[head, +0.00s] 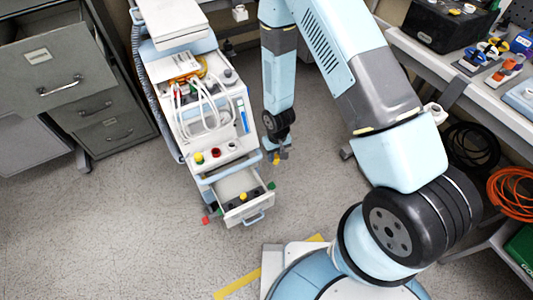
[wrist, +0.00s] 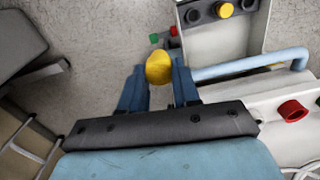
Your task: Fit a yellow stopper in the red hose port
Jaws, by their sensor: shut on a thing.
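My gripper (head: 277,155) is shut on a yellow stopper (wrist: 160,68), which sits between the two blue fingertips in the wrist view. In the head view the gripper hangs just right of the cart's blue front handle, beyond the cart's edge. The red hose port (head: 216,152) is a red ring on the cart's front ledge; it also shows at the right of the wrist view (wrist: 292,110), with a dark opening. The gripper is apart from it. A yellow round piece (head: 198,157) sits left of the red port.
An open drawer (head: 240,212) below the ledge holds another yellow stopper (head: 243,196) and black pieces. Small red (head: 206,219) and green (head: 271,185) pieces show at its sides. The blue handle (wrist: 245,65) runs between drawer and ledge. White tubes (head: 205,105) lie on the cart top.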

